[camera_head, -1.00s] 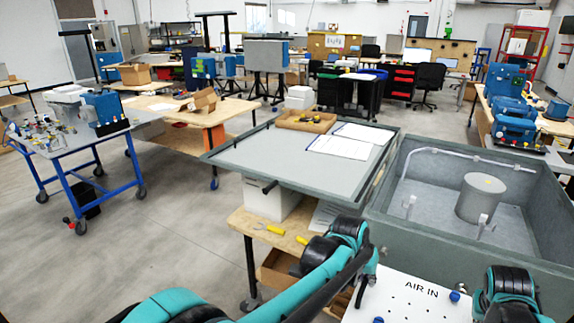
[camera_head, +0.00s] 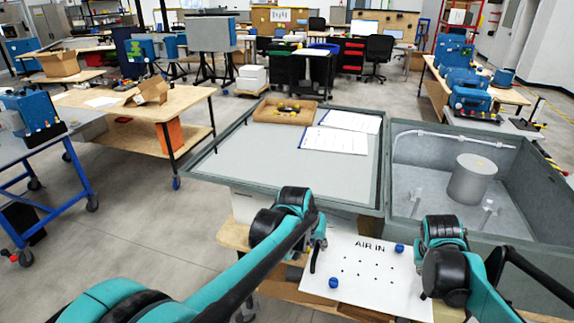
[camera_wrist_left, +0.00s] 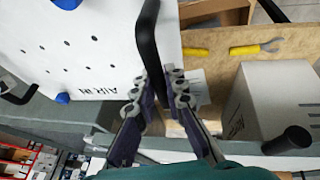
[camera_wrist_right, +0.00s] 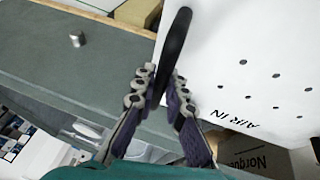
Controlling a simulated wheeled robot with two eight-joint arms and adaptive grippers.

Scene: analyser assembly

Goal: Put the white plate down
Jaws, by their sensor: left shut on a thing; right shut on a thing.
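The white plate (camera_head: 362,270) marked "AIR IN" is at the bottom of the head view, with small holes and blue knobs (camera_head: 398,248). It also shows in the left wrist view (camera_wrist_left: 85,55) and the right wrist view (camera_wrist_right: 255,60). My left gripper (camera_wrist_left: 160,85) is shut on the black handle (camera_wrist_left: 147,40) at one side of the plate. My right gripper (camera_wrist_right: 161,88) is shut on the opposite black handle (camera_wrist_right: 176,42). The plate is held between both arms, in front of the grey table. I cannot tell its exact height over the wooden surface.
The rimmed grey tabletop (camera_head: 265,150) lies ahead; its middle is clear. A brown tray (camera_head: 272,114) and papers (camera_head: 334,139) lie at its back. A deep grey basin (camera_head: 430,180) with a cylinder (camera_head: 472,180) adjoins right. A wrench (camera_wrist_left: 258,48) lies on wood beside the plate.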

